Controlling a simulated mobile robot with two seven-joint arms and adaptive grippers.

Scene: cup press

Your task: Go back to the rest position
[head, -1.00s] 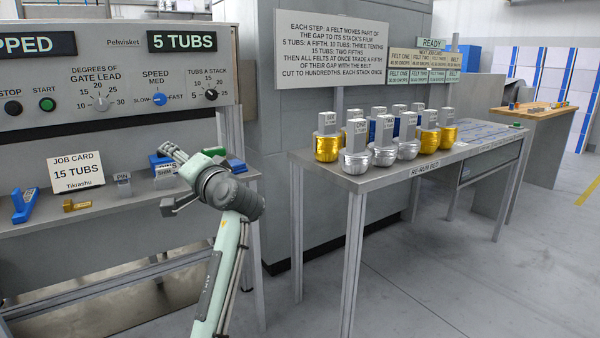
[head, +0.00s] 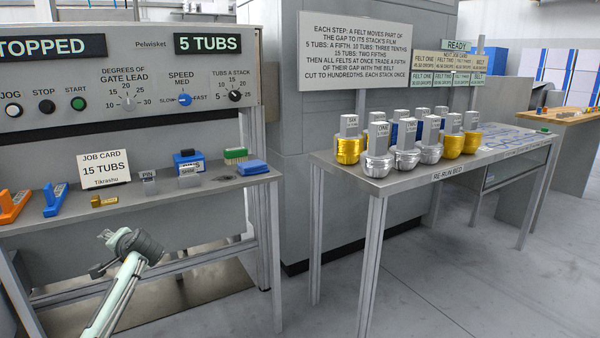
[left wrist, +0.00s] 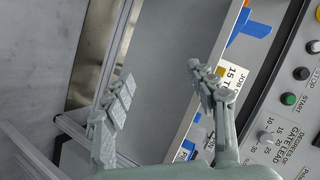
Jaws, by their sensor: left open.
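My left gripper (head: 101,253) shows at the lower left of the head view, below the front edge of the machine's shelf (head: 220,187). Its dark wrist joint and pale green arm come up from the bottom edge. In the left wrist view the gripper (left wrist: 160,76) is open, its two fingers wide apart with nothing between them. The shelf edge and the job card (left wrist: 233,80) lie beyond the right finger there. My right gripper is in neither view.
The shelf holds a job card (head: 104,168), a blue stapler-like tool (head: 55,198), a brass block (head: 104,201) and a green brush (head: 235,155). A steel table (head: 377,186) at right carries several gold and silver weights (head: 348,150). Floor between is clear.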

